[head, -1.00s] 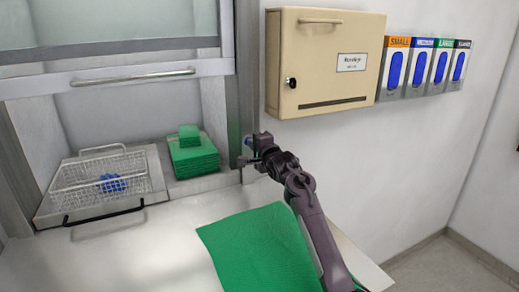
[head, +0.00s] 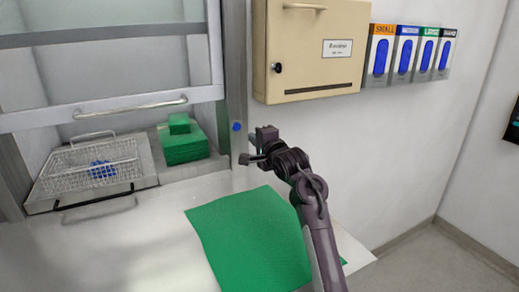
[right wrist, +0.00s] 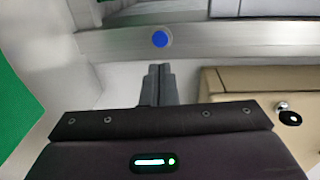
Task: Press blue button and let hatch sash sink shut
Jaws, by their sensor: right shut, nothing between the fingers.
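The blue button (head: 237,126) is on the upright frame post right of the hatch. It also shows in the right wrist view (right wrist: 160,39), beyond my fingertips. My right gripper (head: 249,156) is shut and empty. It is just right of and below the button in the head view, with a visible gap between its fingers (right wrist: 160,85) and the button in the wrist view. The hatch sash (head: 30,119) with its bar handle (head: 130,109) hangs partway down. An open gap remains below its bottom rail. My left gripper is not in view.
A wire basket (head: 60,180) with blue items stands under the sash, beside a green stack (head: 184,147). A green sheet (head: 245,235) lies on the counter (head: 150,245). A beige cabinet (head: 290,80) and glove dispensers (head: 405,60) are on the right wall.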

